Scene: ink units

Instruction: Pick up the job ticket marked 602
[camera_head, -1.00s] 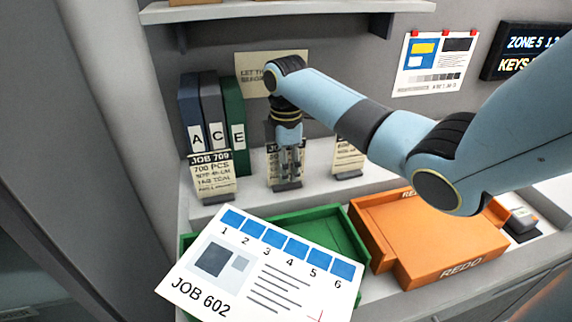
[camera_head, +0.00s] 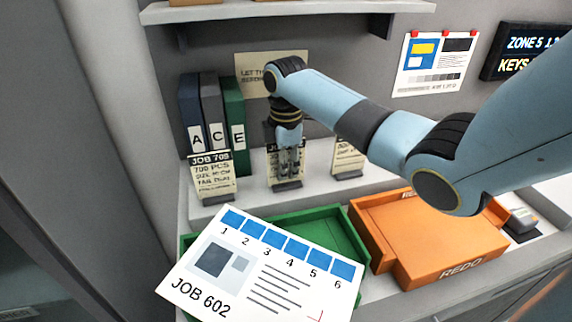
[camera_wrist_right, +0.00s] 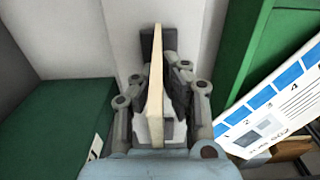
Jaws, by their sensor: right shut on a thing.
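My right gripper (camera_head: 289,160) points down at the middle job ticket (camera_head: 272,172), which stands in a dark holder on the raised ledge. It is shut on that ticket; in the right wrist view the ticket (camera_wrist_right: 155,90) shows edge-on between the fingers (camera_wrist_right: 158,75). The fingers cover most of its face, so its number cannot be read. A ticket that reads about JOB 709 (camera_head: 213,178) stands to the left. Another ticket (camera_head: 347,160) stands to the right, partly behind my arm. A large white card marked JOB 602 (camera_head: 240,285) is in the foreground. My left gripper is out of view.
Binders A, C and E (camera_head: 211,115) stand behind the left ticket. A green tray (camera_head: 335,225) lies partly under the white card. An orange REDO tray (camera_head: 430,240) is to its right. A shelf (camera_head: 290,10) hangs above.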

